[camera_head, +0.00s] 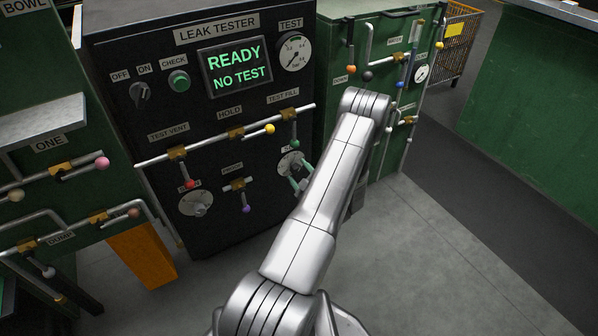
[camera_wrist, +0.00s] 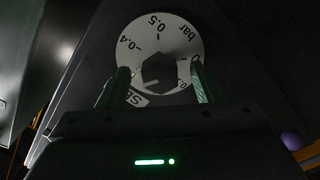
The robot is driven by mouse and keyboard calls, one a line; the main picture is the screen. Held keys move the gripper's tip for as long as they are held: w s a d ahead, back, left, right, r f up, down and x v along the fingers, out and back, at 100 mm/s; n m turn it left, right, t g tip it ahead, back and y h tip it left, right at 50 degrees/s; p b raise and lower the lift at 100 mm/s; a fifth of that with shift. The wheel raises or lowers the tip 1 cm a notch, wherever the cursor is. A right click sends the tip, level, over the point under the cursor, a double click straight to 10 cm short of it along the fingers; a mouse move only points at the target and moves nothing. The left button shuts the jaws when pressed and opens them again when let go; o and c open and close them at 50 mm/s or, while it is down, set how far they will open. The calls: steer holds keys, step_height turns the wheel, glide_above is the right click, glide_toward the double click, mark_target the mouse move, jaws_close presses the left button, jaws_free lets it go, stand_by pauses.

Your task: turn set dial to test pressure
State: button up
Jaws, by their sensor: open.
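The set dial (camera_wrist: 160,52) is a white disc with a black hexagonal knob (camera_wrist: 158,72) in its middle. In the wrist view its scale reads upside down, with "bar", 0.5 and -0.4 legible. A label starting with "SE" is partly hidden below it. My gripper (camera_wrist: 160,85) is open, with one finger on each side of the knob. Whether the fingers touch the knob, I cannot tell. In the head view the dial (camera_head: 289,162) is on the lower right of the black leak tester, partly covered by my gripper (camera_head: 301,178).
The leak tester's screen (camera_head: 236,68) reads "READY NO TEST". A test gauge (camera_head: 295,52) sits at top right. Another round dial (camera_head: 196,203) is at lower left. Pipes with coloured valve handles (camera_head: 269,129) stick out close above the set dial. The grey floor (camera_head: 420,260) at right is clear.

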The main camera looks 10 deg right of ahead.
steer(key=n, duration=0.5)
steer(key=shift+n, duration=0.3)
steer(key=n, duration=0.6)
steer(key=c, duration=1.2)
steer(key=m, duration=0.3)
steer(key=shift+m, duration=0.4)
steer(key=m, duration=0.4)
steer(key=shift+m, duration=0.3)
steer(key=o, duration=1.2)
